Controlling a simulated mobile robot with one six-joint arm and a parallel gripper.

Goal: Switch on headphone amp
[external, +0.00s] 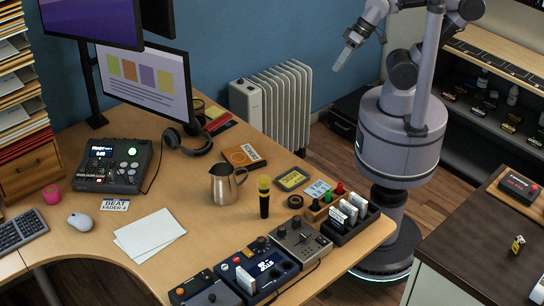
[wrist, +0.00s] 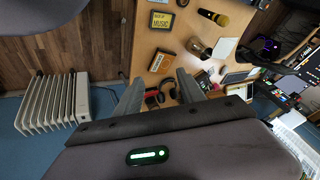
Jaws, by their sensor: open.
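I cannot read a label that says which device is the headphone amp. Near the desk's front edge stand a grey box with knobs (external: 302,240), a dark blue box with white lettering (external: 258,270) and a dark box with an orange part (external: 200,290). Black headphones (external: 190,146) lie below the monitor; in the wrist view the headphones (wrist: 153,99) show red and black, seen between my fingers. My gripper (external: 343,58) is open and empty, in the air beyond the desk's far right side, well away from these boxes. Its spread fingers show in the wrist view (wrist: 160,77).
A black mixer (external: 114,165) with a lit screen stands at the desk's left. A metal jug (external: 226,186), a yellow-topped microphone (external: 264,196) and a dark rack of cards (external: 349,216) stand on the desk. A white radiator (external: 275,105) stands behind. A dark counter (external: 480,240) is at right.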

